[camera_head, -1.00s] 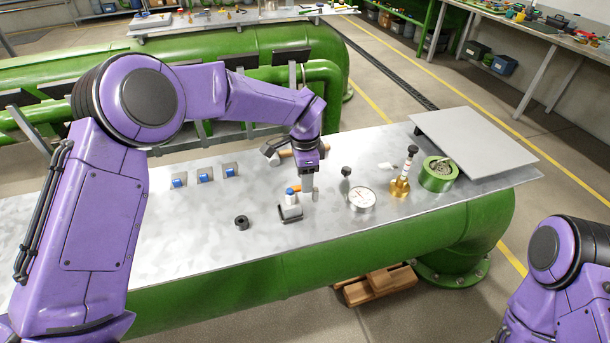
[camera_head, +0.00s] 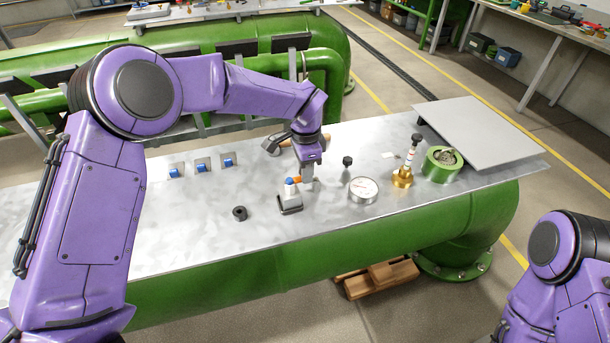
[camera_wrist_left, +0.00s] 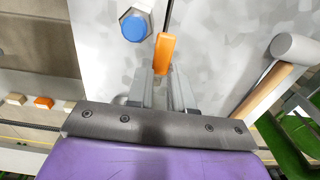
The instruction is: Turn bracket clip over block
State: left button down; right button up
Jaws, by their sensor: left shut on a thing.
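My left gripper (camera_head: 307,178) is shut on a small orange piece (camera_wrist_left: 164,54), likely the bracket clip, just above the table. The orange piece sticks out beyond the fingertips in the left wrist view; its held end is hidden between the fingers. Right beside it stands a pale grey block (camera_head: 289,201) on a dark base with a blue cap (camera_head: 290,182). The blue cap (camera_wrist_left: 135,27) also shows left of the orange piece in the left wrist view. I cannot tell whether clip and block touch. Of my right arm only a purple link shows; its gripper is out of frame.
A hammer (camera_wrist_left: 270,85) lies behind the gripper. The table's left front is clear.

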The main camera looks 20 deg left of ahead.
pick_arm(q)
jog(key=shift+s+f, duration=0.15)
jog(key=c, duration=1.2)
grip_release()
jog(key=shift+o, duration=1)
jog(key=shift+w+d, duration=0.1)
jog(key=shift+w, duration=0.1)
notch_tip(320, 180, up, 10)
jog(key=b, duration=0.2)
jog(key=shift+r, duration=0.25)
